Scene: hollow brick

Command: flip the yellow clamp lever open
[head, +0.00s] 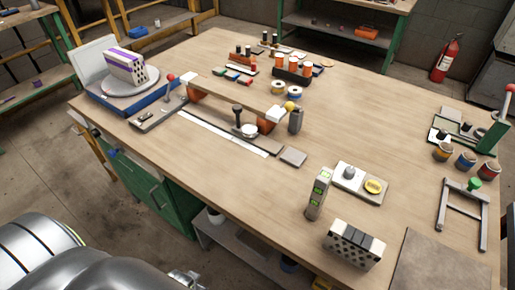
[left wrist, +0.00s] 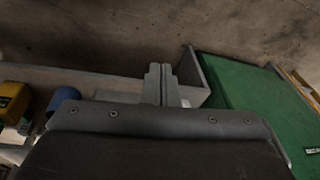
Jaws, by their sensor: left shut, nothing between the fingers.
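A small yellow ball knob (head: 290,106) shows near the table's middle, at the right end of a long wooden bar. It sits beside a dark grey upright block (head: 296,121) and looks like the end of the yellow clamp lever; the rest of the lever is too small to make out. My left gripper (left wrist: 160,84) is shut and empty in the left wrist view, its two fingers together. It is below the tabletop, facing the floor and a green panel, well away from the yellow knob. My right gripper is not in view.
The wooden bar (head: 230,95) rests on orange supports above a white strip (head: 222,133). A red-knobbed lever (head: 170,78) stands left. Bare tabletop lies right of the knob.

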